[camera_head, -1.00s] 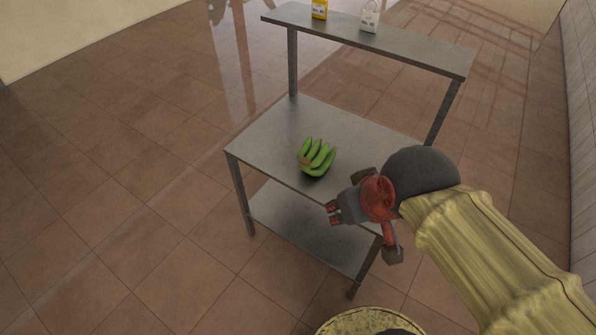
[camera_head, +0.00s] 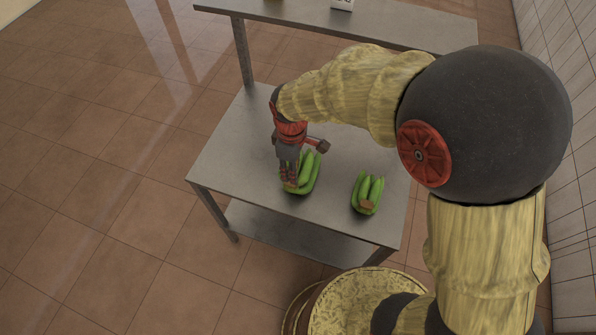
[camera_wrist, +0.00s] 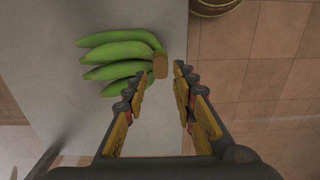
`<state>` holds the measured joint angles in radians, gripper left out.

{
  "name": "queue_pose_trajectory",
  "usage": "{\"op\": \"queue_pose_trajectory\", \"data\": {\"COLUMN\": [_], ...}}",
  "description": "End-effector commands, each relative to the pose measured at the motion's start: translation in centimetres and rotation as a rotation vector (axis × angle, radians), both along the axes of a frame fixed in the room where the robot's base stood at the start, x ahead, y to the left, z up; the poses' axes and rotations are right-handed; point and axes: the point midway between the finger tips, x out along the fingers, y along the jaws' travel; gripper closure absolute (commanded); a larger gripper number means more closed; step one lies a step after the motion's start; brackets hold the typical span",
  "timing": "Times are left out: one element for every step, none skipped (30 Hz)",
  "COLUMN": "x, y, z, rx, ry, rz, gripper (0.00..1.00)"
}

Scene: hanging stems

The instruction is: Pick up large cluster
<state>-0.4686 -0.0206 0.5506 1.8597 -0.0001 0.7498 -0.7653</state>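The larger green banana cluster (camera_head: 309,173) lies on the metal table under my gripper in the head view, partly hidden by it. In the wrist view the same cluster (camera_wrist: 118,53) shows several fingers pointing left, with its brown cut stem (camera_wrist: 160,66) at the right. My gripper (camera_wrist: 161,72) is open and points down at the stem end. The stem appears between or just beyond the fingertips; I cannot tell whether they touch it. A smaller green cluster (camera_head: 368,190) lies apart to the right.
The grey metal table (camera_head: 226,154) has bare room left of the clusters. A raised shelf (camera_head: 300,23) runs along its back, with a lower shelf (camera_head: 270,232) underneath. A tiled wall (camera_head: 566,130) stands at the right.

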Motion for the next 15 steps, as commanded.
{"op": "queue_pose_trajectory", "data": {"x": [0.0, -0.1, -0.1, -0.1, 0.0, 0.0, 0.0, 0.0, 0.0, 0.1, 0.1, 0.1, 0.2, 0.2, 0.2], "y": [0.1, 0.1, 0.1, 0.1, 0.1, 0.1, 0.1, 0.1, 0.2, 0.2, 0.3, 0.4, 0.4, 0.5, 0.6], "z": [-0.7, -1.0, -1.5, -1.8, -2.1, -2.4, -2.6, -2.8, -3.0, -3.2, -3.5, -4.0, -4.4, -4.9, -5.5], "rx": [-0.002, -0.002, -0.002, -0.002, -0.002, -0.002, -0.002, -0.001, -0.001, -0.001, -0.002, -0.002, -0.002, -0.002, -0.002], "ry": [0.003, 0.004, 0.005, 0.005, 0.004, 0.004, 0.003, 0.003, 0.003, 0.003, 0.003, 0.004, 0.004, 0.004, 0.005], "rz": [0.005, 0.006, 0.005, 0.005, 0.005, 0.004, 0.004, 0.004, 0.004, 0.004, 0.003, 0.003, 0.003, 0.003, 0.003], "gripper": [0.73, 0.73, 0.73, 0.73, 0.73, 0.73, 0.73, 0.73, 0.73, 0.73, 0.73, 0.73, 0.73, 0.73, 0.73]}}
